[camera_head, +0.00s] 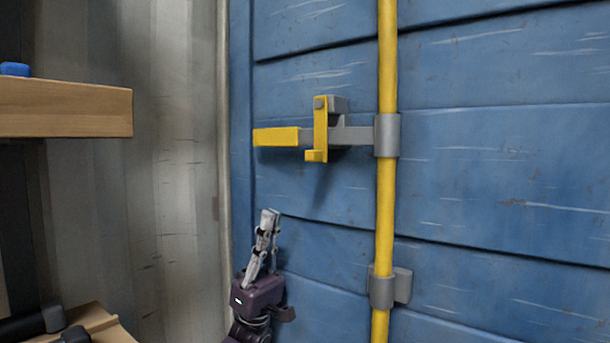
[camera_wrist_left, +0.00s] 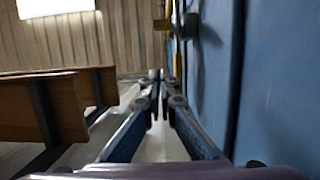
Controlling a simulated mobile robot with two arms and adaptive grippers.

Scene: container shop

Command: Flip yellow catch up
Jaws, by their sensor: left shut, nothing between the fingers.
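The yellow catch (camera_head: 320,128) hangs down over the grey bracket on the blue container door. A horizontal handle with a yellow end (camera_head: 277,137) passes behind the catch and joins the vertical yellow rod (camera_head: 387,200). My left gripper (camera_head: 269,214) points upward, below and to the left of the catch, clear of it. Its fingers are shut and empty. In the left wrist view the shut fingers (camera_wrist_left: 161,80) point ahead along the door, with yellow and grey lock parts (camera_wrist_left: 167,24) above their tips. My right gripper is not in view.
The blue door (camera_head: 500,170) fills the right side. A pale corrugated wall (camera_head: 160,170) stands to the left. A wooden shelf (camera_head: 65,108) with a blue item (camera_head: 15,69) juts in at the far left. Space in front of the catch looks clear.

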